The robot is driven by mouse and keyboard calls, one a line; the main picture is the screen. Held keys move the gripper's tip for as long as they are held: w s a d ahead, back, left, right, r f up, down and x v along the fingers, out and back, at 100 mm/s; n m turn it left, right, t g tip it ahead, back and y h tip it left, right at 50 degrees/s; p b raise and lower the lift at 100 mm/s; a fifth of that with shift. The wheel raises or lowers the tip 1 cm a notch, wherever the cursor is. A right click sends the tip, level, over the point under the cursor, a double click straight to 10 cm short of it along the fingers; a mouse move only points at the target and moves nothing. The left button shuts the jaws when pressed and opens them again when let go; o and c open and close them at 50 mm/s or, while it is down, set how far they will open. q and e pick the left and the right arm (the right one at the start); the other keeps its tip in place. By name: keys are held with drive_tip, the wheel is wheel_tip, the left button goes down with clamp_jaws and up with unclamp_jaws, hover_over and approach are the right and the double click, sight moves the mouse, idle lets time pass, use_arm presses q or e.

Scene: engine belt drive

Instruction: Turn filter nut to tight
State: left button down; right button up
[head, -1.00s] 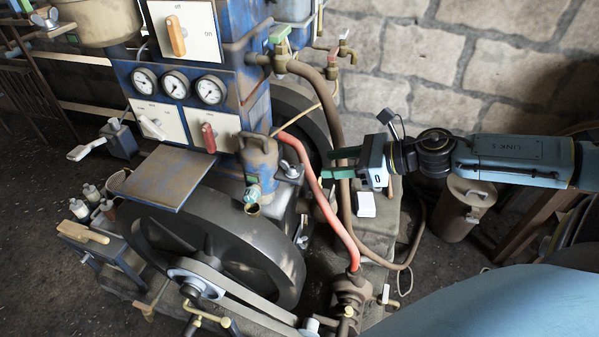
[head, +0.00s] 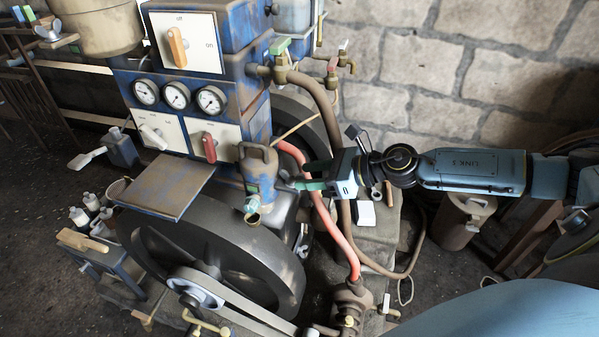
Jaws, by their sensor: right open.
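My right gripper (head: 300,176) comes in from the right with its green fingers apart, pointing left. Its fingertips are just right of a small grey metal nut-like fitting (head: 284,176) on the engine block, behind the jug. The fingers partly cover this fitting, and I cannot tell whether they touch it or which way it is turned. Another wing-shaped grey fitting (head: 302,240) sits lower on the block. No label marks either as the filter nut. My left gripper is not in view.
A red hose (head: 325,225) and a brown hose (head: 352,240) pass close by the gripper. A brown jug (head: 258,172) stands just left of it. The large black flywheel (head: 200,250) is in front. A stone wall (head: 480,90) is behind.

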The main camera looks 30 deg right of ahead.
sight(292, 177)
drive_tip(key=shift+p+x, duration=0.55)
drive_tip(key=shift+x, duration=0.9)
clamp_jaws()
